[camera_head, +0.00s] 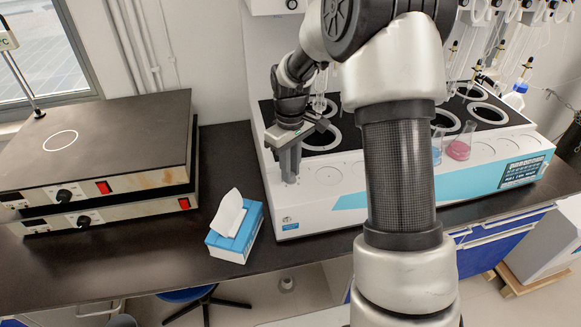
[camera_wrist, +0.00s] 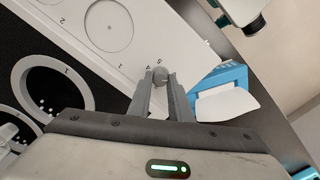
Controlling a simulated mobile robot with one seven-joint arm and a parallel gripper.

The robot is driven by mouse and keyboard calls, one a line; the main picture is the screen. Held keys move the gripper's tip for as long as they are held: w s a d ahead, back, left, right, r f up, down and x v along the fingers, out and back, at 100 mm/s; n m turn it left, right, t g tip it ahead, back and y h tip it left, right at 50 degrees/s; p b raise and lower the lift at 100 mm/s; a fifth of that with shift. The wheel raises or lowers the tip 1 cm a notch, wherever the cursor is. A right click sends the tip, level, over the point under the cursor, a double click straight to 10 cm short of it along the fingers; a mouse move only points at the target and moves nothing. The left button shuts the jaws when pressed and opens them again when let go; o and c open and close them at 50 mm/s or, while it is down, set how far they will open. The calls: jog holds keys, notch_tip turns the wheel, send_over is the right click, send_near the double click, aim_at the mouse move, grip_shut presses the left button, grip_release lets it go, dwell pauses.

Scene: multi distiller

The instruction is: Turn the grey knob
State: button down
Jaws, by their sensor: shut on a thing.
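The grey knob (camera_wrist: 160,76) is a small round knob on the white top of the distiller (camera_head: 310,215), near its front left corner. In the wrist view it sits between the tips of my gripper (camera_wrist: 161,84), with printed marks beside it. My gripper (camera_head: 290,172) also shows in the head view, pointing down at the distiller's left front, where its fingers hide the knob. The fingers are shut on the knob from both sides.
A blue tissue box (camera_head: 236,232) stands on the dark bench just left of the distiller. Two stacked hot plates (camera_head: 105,145) stand farther left. Round wells (camera_head: 322,138) and glass flasks (camera_head: 461,143) are on the distiller. Bare bench lies in front of the hot plates.

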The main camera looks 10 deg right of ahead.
jog(key=shift+n, duration=0.7)
jog(key=c, duration=1.6)
grip_release()
notch_tip(320, 180, up, 18)
jog(key=shift+f+p, duration=0.25)
jog(key=shift+p, duration=0.25)
jog(key=shift+r, duration=0.1)
jog(key=s+r+m+t+p, duration=0.1)
jog(key=s+r+m+t, duration=0.1)
jog(key=s, duration=0.6)
jog(key=s+r+m+t+p, duration=0.1)
jog(key=s+r+m, duration=0.2)
jog(key=s, duration=0.6)
jog(key=s+r+m+t+p, duration=0.1)
jog(key=s+r+m+t, duration=0.1)
jog(key=s, duration=0.6)
jog(key=shift+s+a+r+m+t+p, duration=0.1)
jog(key=shift+s+r+m+t+p, duration=0.25)
jog(key=shift+r+m, duration=0.15)
